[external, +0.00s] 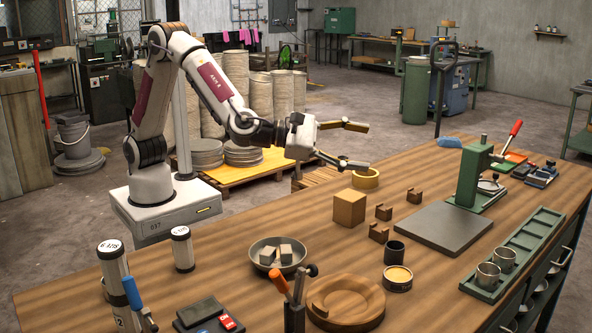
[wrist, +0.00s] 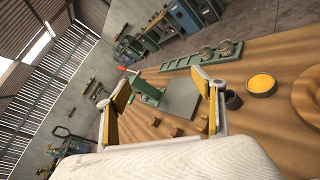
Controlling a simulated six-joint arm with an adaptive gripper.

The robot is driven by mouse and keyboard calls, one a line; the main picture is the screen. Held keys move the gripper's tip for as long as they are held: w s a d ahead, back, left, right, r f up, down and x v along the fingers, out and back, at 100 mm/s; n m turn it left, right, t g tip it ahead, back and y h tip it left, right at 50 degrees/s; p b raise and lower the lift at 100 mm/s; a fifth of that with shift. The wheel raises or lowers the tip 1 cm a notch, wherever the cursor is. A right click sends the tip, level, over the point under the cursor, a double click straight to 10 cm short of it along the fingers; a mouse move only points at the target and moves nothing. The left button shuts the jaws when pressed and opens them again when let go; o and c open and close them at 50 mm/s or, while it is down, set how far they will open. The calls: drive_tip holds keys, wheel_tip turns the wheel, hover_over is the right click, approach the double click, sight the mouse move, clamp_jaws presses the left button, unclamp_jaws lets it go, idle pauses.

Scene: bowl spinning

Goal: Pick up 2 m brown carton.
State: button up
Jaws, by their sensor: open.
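A brown carton (external: 349,208), a small cube-shaped box, stands on the wooden bench in the external view, near the bench's back edge. My gripper (external: 362,146) is open and empty, above and behind the carton, with its two fingers spread wide and pointing right. In the wrist view my gripper (wrist: 160,112) shows its two yellow-padded fingers apart with nothing between them that they touch. I cannot make out the carton in the wrist view.
Beside the carton are small brown brackets (external: 383,212), a yellow tape roll (external: 366,178) and a black cup (external: 394,252). A green press (external: 474,172) with a grey plate (external: 436,228) stands to the right. A grey bowl (external: 262,252) and wooden dish (external: 368,300) are in front.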

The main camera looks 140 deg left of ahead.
drive_tip(key=s+a+f+n+g+y, duration=0.4)
drive_tip(key=a+f+n+g, duration=0.1)
drive_tip(key=a+f+n, duration=0.25)
drive_tip(key=n+g+y, duration=0.2)
drive_tip(key=n+g, duration=0.5)
drive_tip(key=n, duration=0.1)
hover_over(350, 195)
drive_tip(key=f, duration=0.5)
drive_tip(key=shift+w+f, duration=0.2)
drive_tip(key=shift+f, duration=0.1)
drive_tip(key=shift+s+f+n, duration=0.15)
drive_tip(key=shift+s+n, duration=0.15)
drive_tip(key=shift+n, duration=0.05)
drive_tip(key=shift+f, duration=2.95)
drive_tip(key=shift+f, duration=0.55)
drive_tip(key=shift+s+a, duration=0.15)
drive_tip(key=shift+a, duration=2.35)
